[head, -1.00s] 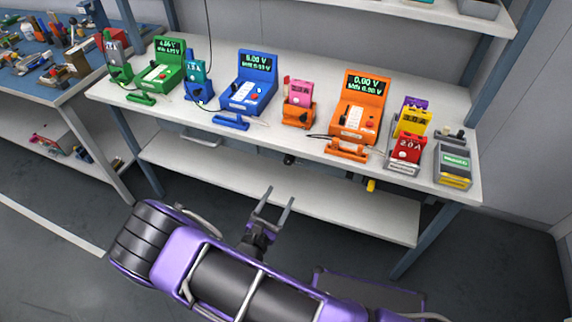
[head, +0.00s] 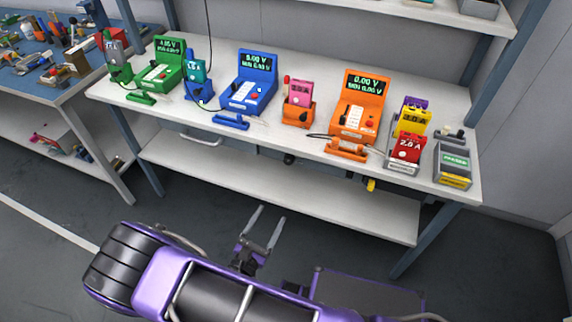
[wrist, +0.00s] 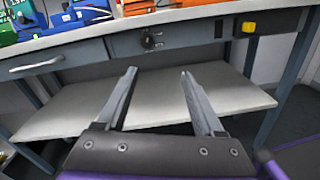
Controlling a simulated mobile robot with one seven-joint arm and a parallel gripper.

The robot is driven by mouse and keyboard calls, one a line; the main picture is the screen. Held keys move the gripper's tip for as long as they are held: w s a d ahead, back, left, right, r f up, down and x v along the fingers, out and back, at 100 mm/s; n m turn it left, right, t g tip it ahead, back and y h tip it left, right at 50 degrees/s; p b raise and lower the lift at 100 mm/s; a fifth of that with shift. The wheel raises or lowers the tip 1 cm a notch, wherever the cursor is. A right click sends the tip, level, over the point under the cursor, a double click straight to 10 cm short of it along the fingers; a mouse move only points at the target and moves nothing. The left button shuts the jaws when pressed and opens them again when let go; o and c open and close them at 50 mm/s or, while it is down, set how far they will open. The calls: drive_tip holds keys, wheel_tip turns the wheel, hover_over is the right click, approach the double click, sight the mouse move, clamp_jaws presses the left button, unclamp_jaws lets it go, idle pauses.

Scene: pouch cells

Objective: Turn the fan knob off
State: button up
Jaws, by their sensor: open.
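A black rotary knob (wrist: 150,40) sits on the grey front panel under the bench top, and it also shows in the head view (head: 289,159). It has pale marks around it that are too small to read. I take it as the fan knob, but no label is legible. My gripper (wrist: 158,73) is open and empty, with its two grey fingers spread. In the head view my gripper (head: 270,213) is in front of the bench, below and apart from the knob. In the wrist view the knob is above the fingertips, roughly between them.
A yellow switch (wrist: 249,27) is on the panel to the right. A drawer handle (wrist: 34,65) is to the left. A lower shelf (wrist: 160,110) lies under the panel. Testers such as the orange one (head: 361,106) stand on the bench top. The floor in front is clear.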

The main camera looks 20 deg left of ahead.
drive_tip(key=shift+s, duration=0.3)
idle(0.4)
drive_tip(key=s+a+b, duration=0.1)
drive_tip(key=s+a, duration=0.1)
drive_tip(key=s, duration=1.5)
drive_tip(key=shift+s, duration=0.15)
